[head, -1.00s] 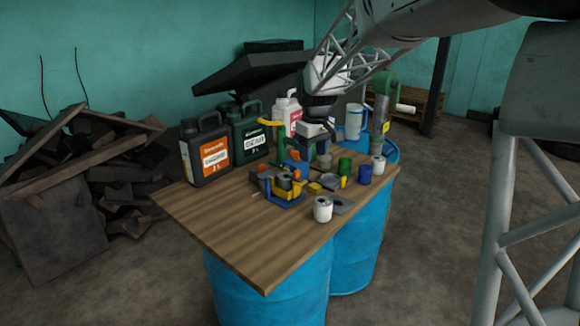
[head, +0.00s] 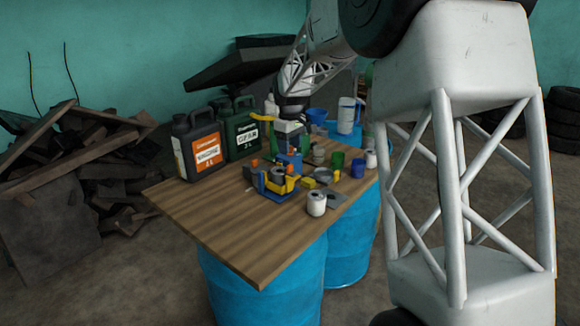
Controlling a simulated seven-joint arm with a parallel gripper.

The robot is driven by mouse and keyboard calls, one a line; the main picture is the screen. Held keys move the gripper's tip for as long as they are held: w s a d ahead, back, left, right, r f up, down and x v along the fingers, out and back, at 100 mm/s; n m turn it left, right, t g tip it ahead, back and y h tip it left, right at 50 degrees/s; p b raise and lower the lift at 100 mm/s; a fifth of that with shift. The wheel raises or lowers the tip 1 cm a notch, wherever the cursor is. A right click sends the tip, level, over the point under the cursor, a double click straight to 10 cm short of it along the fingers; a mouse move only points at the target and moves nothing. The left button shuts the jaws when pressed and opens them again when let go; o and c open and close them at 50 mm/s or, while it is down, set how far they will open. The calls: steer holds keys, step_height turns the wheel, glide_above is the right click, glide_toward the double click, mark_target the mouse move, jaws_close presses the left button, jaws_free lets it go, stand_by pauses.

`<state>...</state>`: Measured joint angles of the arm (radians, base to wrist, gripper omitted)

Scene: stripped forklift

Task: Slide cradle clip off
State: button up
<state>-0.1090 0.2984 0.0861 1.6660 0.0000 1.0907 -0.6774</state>
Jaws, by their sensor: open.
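A small blue and yellow cradle (head: 280,184) with a grey part in it stands on the wooden table (head: 220,222), right of the middle. Orange bits show at its top. I cannot single out the clip at this size. My gripper (head: 290,150) points down from the white arm, over the back of the cradle. Its jaws are open, but the fingertips are small and blend with the blue and orange parts behind. I cannot tell whether they touch the cradle.
A black jug (head: 198,146) and a green jug (head: 241,130) stand at the back left. The table's front left is clear. Scrap (head: 100,170) is piled at left.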

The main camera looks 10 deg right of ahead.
mark_target(290, 165)
steer(key=shift+f, duration=3.9)
steer(key=shift+c, duration=0.4)
jaws_close()
